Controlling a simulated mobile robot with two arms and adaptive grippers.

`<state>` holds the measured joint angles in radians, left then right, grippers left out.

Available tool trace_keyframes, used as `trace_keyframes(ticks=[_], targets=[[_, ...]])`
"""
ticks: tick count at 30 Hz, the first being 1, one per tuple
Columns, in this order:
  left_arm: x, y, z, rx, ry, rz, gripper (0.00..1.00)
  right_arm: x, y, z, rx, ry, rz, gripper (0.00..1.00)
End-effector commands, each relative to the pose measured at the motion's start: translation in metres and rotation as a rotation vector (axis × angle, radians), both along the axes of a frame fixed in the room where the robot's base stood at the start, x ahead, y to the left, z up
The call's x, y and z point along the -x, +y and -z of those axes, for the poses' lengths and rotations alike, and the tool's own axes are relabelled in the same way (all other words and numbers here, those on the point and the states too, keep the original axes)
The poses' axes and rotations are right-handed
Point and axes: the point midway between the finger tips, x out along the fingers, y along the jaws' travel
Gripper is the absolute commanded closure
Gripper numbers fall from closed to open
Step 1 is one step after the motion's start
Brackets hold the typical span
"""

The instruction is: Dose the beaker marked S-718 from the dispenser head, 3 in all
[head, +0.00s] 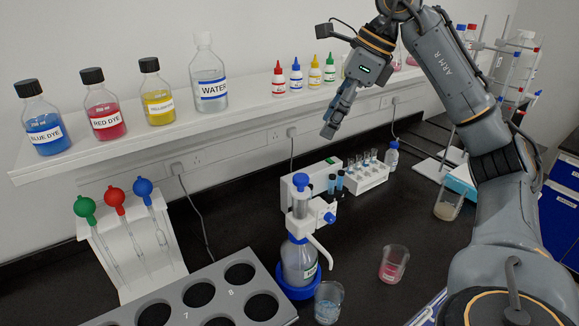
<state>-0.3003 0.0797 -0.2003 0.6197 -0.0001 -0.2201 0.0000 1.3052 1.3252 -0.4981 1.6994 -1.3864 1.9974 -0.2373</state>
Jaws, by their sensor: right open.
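The dispenser bottle (298,262) stands upright in a blue ring base on the black bench. Its dispenser head (302,205) has a blue cap and knob, and a white spout slopes down to the right. A beaker with blue liquid (328,304) stands just in front of the bottle, near the spout. A beaker with pink-red liquid (393,265) stands to the right, apart from it. I cannot read S-718 on either beaker. My right gripper (330,130) is open and empty, high above and behind the dispenser head. My left gripper is out of view.
A grey rack with numbered holes (222,294) lies at front left. A pipette stand (135,248) is behind it. A white vial rack (362,181) stands behind the dispenser. Another beaker (448,207) stands far right. Dye bottles (105,110) line the shelf (175,132).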

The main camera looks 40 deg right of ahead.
Motion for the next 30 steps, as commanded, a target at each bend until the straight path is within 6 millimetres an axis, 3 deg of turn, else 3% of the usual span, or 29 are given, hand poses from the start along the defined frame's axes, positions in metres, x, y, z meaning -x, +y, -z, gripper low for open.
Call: trace_keyframes(ticks=[8,21,30], targets=[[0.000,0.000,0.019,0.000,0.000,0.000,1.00,-0.007,0.005,0.035,0.013,0.013,0.002,0.45],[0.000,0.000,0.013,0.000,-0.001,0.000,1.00,-0.033,0.025,0.110,0.013,0.012,0.004,0.45],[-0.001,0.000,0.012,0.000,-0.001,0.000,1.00,-0.039,0.030,0.128,0.012,0.007,0.005,0.45]])
